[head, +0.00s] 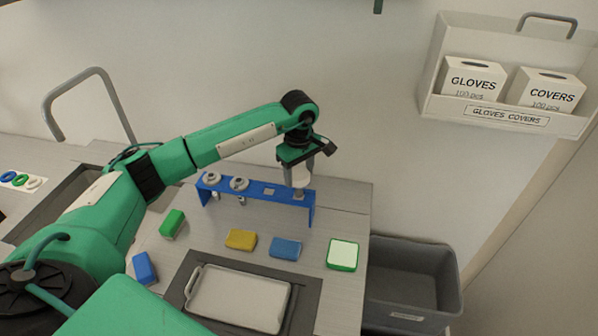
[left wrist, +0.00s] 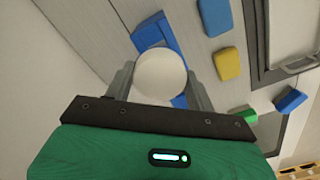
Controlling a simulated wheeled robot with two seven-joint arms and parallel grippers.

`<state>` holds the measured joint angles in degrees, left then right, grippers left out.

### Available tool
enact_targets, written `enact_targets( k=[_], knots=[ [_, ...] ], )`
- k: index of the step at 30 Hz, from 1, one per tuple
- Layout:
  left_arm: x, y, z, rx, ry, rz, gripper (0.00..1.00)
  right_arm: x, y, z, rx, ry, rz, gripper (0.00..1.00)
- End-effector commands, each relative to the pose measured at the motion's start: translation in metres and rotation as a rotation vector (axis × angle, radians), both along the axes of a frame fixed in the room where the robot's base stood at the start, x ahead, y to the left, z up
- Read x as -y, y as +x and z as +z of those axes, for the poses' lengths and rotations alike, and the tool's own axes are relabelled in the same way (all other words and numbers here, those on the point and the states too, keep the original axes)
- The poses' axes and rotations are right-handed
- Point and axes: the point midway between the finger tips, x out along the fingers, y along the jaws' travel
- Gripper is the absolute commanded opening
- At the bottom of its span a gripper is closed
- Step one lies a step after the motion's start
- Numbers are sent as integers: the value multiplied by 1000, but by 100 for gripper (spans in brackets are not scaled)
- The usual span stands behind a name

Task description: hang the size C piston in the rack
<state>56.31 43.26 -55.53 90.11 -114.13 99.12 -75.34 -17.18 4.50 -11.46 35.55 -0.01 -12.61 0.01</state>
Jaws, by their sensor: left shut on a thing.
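The blue rack (head: 256,188) stands at the back of the bench. Two pistons with pale round heads hang in its left part, one at the left end (head: 211,179) and one beside it (head: 239,184). My left gripper (head: 299,167) is over the rack's right end, shut on a white piston (head: 301,180) held upright. The piston's lower part is at the rack's right end; I cannot tell if it sits in a slot. In the left wrist view the piston's round white top (left wrist: 160,75) lies between the fingers and hides part of the rack (left wrist: 153,30). No size mark is readable.
Green (head: 172,223), yellow (head: 241,239) and blue (head: 286,248) blocks and a green-edged white block (head: 343,254) lie before the rack. A tray (head: 238,298) is at the front. A grey bin (head: 410,280) stands right of the bench.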

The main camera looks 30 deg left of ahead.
Motion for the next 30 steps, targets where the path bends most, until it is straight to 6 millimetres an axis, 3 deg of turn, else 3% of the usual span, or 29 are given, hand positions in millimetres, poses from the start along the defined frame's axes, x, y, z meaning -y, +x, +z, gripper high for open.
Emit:
enact_targets(
  k=[19,30],
  knots=[
    [0,0,-23,0,0,0,26,0,0,-21,0,0,-1,0],
    [0,0,-23,1,0,0,26,2,0,-21,-1,-2,1,0]
  ],
)
